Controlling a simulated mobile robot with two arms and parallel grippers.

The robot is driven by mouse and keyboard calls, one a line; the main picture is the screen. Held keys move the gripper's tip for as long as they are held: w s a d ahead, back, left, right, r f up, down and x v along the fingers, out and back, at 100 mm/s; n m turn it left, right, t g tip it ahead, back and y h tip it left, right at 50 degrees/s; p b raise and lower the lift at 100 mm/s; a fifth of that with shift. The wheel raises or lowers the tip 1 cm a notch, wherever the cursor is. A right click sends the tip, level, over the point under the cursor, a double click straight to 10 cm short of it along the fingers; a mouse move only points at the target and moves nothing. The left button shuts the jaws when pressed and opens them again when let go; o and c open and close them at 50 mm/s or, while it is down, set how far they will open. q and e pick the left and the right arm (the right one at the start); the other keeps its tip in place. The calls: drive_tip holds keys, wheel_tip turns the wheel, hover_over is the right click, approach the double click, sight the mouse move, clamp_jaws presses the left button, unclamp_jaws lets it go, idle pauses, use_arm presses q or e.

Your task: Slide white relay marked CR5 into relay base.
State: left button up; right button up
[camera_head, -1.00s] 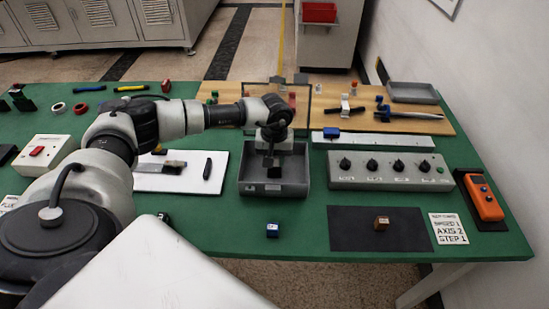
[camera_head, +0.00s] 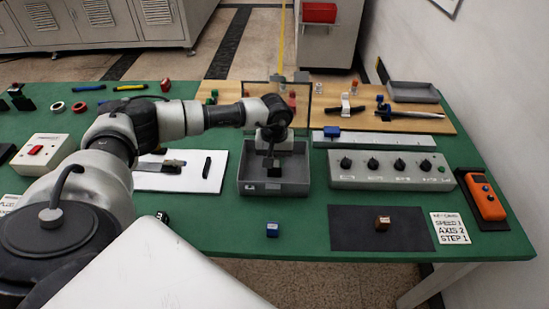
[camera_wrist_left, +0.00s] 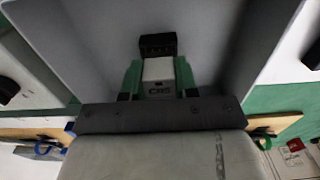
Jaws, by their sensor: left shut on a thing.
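A black ribbed block (camera_wrist_left: 158,45) is directly beyond the relay's far end. I cannot tell whether this is the relay base or a dark part of the relay, nor whether the relay is seated in anything. In the head view my left gripper (camera_head: 271,160) points down inside the grey tray (camera_head: 273,188), and its fingertips are too small and dark to make out. My right gripper is not in view.
A grey control box with knobs (camera_head: 390,182) stands right of the tray. A white board (camera_head: 150,183) lies to its left. A blue block (camera_head: 272,230) is in front, and a brown block (camera_head: 382,222) is on a dark mat (camera_head: 350,240). Green table is bare between them.

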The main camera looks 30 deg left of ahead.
use_arm(q)
drive_tip(key=shift+f+b, duration=0.45)
drive_tip(key=shift+f, duration=0.15)
drive_tip(key=o, duration=1)
drive_tip(key=shift+c, duration=0.2)
wheel_tip(320, 180, up, 11)
drive_tip(key=shift+f+b, duration=0.1)
drive_tip(key=shift+b, duration=0.55)
